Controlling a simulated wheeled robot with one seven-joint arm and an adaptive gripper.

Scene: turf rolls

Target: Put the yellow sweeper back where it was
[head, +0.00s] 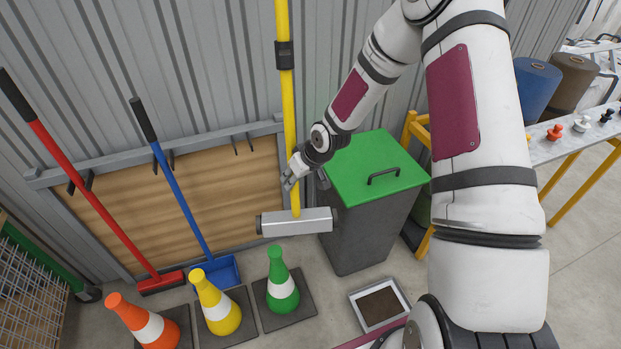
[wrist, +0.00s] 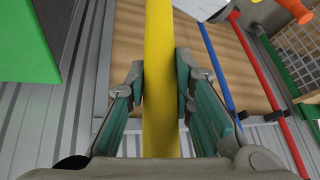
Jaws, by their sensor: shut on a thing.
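The yellow sweeper (head: 289,125) has a long upright yellow pole and a grey block head (head: 297,222) at its lower end. My gripper (head: 291,178) is shut on the pole a little above the head. The head appears raised off the floor, left of the green-lidded bin. In the wrist view the yellow pole (wrist: 160,90) runs between the two fingers of my gripper (wrist: 160,90). A wooden rack board (head: 240,190) with hooks stands against the wall behind. Two empty-looking hooks (head: 243,145) show on its right part.
A red broom (head: 85,185) and a blue shovel (head: 180,185) lean on the rack. Orange (head: 143,322), yellow (head: 215,303) and green (head: 281,283) cones stand in front. The bin (head: 370,220) is close on the right, and a soil tray (head: 354,296) lies on the floor.

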